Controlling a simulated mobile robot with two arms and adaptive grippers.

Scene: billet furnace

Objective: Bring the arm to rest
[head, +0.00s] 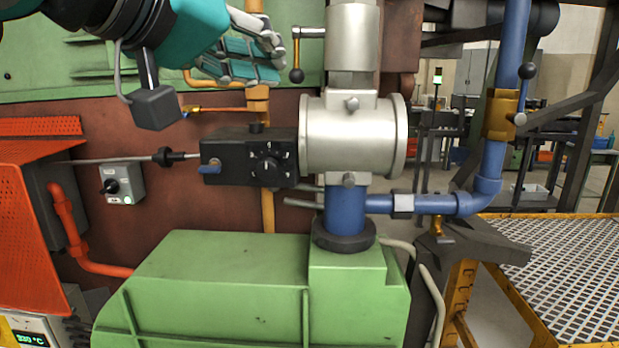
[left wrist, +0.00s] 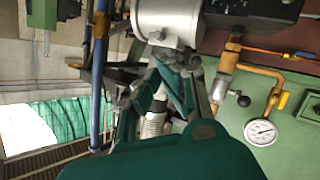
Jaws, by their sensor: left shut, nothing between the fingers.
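My left arm comes in from the upper left of the head view. Its teal and grey left gripper (head: 262,62) is shut and empty, in front of the green furnace wall and left of the vertical silver pipe (head: 353,35). In the left wrist view the fingers of the left gripper (left wrist: 175,65) are close together, with a silver cylindrical housing (left wrist: 168,20) behind and above them. Nothing is held. My right gripper is in neither view.
A lever with a black knob (head: 297,72) is close right of the gripper. A pressure gauge (left wrist: 261,131) and blue piping (head: 488,165) also stand nearby.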

